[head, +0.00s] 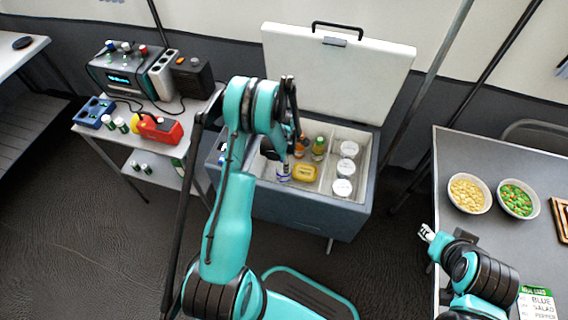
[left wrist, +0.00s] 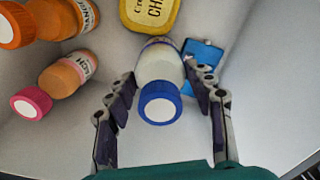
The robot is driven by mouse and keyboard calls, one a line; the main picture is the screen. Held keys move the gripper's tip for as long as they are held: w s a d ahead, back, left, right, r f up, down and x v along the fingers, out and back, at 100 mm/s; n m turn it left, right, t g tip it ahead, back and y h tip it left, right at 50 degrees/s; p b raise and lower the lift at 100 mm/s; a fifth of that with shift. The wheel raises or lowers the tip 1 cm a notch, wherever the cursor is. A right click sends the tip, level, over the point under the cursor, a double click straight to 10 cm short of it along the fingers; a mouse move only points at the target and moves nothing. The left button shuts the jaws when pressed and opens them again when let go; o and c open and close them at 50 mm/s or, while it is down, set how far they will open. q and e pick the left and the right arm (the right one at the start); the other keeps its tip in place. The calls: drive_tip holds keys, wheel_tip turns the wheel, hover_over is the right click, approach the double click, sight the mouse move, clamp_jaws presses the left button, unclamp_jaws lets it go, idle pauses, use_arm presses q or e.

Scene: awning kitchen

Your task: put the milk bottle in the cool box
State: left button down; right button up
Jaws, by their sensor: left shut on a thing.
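The milk bottle, white with a blue cap, shows in the left wrist view (left wrist: 160,83) between the fingers of my left gripper (left wrist: 162,100). The gripper is shut on it, and the cap faces the camera. In the head view the bottle (head: 283,173) is partly hidden by my left arm. It is inside the open cool box (head: 300,210), in the left part; whether its base touches the floor I cannot tell. My right gripper (head: 427,233) is beside the right table's left edge, apart from the box; its finger gap is too small to make out.
Near the milk bottle are a yellow tub (left wrist: 150,12), orange bottles (left wrist: 68,75) and a blue item (left wrist: 202,54). White-lidded jars (head: 343,187) fill the box's right compartment. The raised lid (head: 335,75) stands behind. Bowls (head: 469,193) stand on the right table.

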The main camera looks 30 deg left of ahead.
use_arm(q)
drive_tip(key=c, duration=0.6)
unclamp_jaws()
